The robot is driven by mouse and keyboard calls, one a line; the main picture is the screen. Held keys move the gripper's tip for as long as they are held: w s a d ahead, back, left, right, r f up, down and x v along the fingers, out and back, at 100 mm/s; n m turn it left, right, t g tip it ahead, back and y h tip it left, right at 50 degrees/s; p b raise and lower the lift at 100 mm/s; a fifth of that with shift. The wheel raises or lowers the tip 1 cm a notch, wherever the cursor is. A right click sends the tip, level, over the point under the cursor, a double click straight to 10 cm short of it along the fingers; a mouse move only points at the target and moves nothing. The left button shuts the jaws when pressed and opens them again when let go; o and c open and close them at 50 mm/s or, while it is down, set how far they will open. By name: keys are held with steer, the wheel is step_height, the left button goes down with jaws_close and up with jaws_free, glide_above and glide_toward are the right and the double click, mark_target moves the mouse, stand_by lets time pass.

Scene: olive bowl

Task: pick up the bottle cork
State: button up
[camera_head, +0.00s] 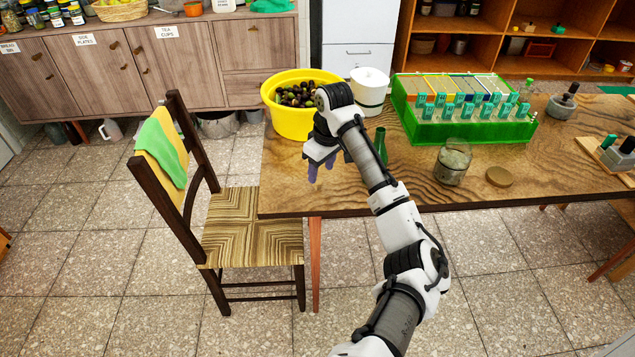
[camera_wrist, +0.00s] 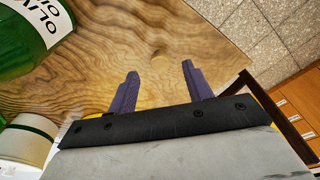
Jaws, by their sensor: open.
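A green bottle (camera_head: 381,146) stands on the table, partly behind my arm. In the wrist view a large green bottle (camera_wrist: 22,55) with an olive oil label shows at the top left, beside the fingers. My gripper (camera_head: 320,172) is near the table's left end, in front of the yellow bowl. The gripper is open and empty.
A yellow bowl (camera_head: 287,120) of olives, a white lidded pot (camera_head: 369,92) and a green rack (camera_head: 460,127) stand along the back. A glass jar (camera_head: 453,163) and a flat brown disc (camera_head: 499,177) lie rightward. A chair (camera_head: 250,228) stands at the table's left edge.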

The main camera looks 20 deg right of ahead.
mark_target(318, 180)
steer(key=shift+w+a+f+p, duration=0.1)
steer(key=shift+w+f+p, duration=0.1)
steer(key=shift+f, duration=0.5)
steer(key=shift+w+a+f+p, duration=0.1)
steer(key=shift+w+f+p, duration=0.1)
steer(key=shift+f, duration=0.55)
steer(key=shift+w+a+f+p, duration=0.1)
steer(key=shift+w+f+p, duration=0.1)
steer(key=shift+f, duration=0.5)
steer(key=c, duration=1)
